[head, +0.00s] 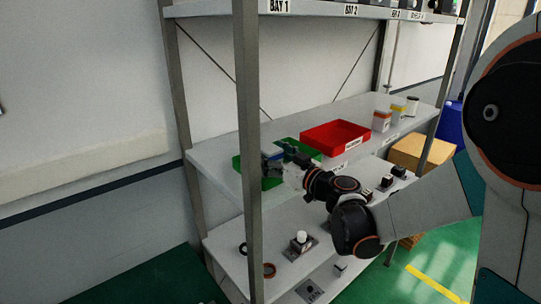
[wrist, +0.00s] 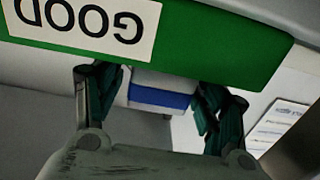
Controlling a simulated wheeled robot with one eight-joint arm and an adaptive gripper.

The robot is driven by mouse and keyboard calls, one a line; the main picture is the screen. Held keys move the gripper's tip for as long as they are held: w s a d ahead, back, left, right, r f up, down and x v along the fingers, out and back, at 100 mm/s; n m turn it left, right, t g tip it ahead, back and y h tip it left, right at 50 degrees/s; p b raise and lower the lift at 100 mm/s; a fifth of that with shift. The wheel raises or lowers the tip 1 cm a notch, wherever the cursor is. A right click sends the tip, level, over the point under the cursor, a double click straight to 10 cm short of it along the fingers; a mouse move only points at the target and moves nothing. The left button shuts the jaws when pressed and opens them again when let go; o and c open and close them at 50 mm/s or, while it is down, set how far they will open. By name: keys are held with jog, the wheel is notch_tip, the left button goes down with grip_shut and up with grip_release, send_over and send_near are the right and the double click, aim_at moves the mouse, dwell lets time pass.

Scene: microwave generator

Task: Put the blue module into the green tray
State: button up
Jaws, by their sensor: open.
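The green tray (head: 308,151) stands on the middle shelf, left of the red tray. Its front wall (wrist: 215,45) fills the top of the wrist view, with an upside-down GOOD label. The blue module (wrist: 160,98), white with a blue band, shows just past the tray's rim; its far side is hidden by the wall. In the head view a bit of blue (head: 275,155) shows at the tray, mostly behind my gripper (head: 277,163). My gripper (wrist: 155,98) is open, with one finger on each side of the module. Finger contact is unclear.
A red tray (head: 336,136) stands to the right, with small boxes (head: 381,121) beyond it. A shelf post (head: 248,150) rises close to the green tray. The lower shelf holds rings and small fixtures (head: 301,241). An upper shelf (head: 320,10) is overhead.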

jog(key=v, duration=1.1)
jog(key=shift+s+d, duration=0.15)
jog(key=shift+d, duration=0.1)
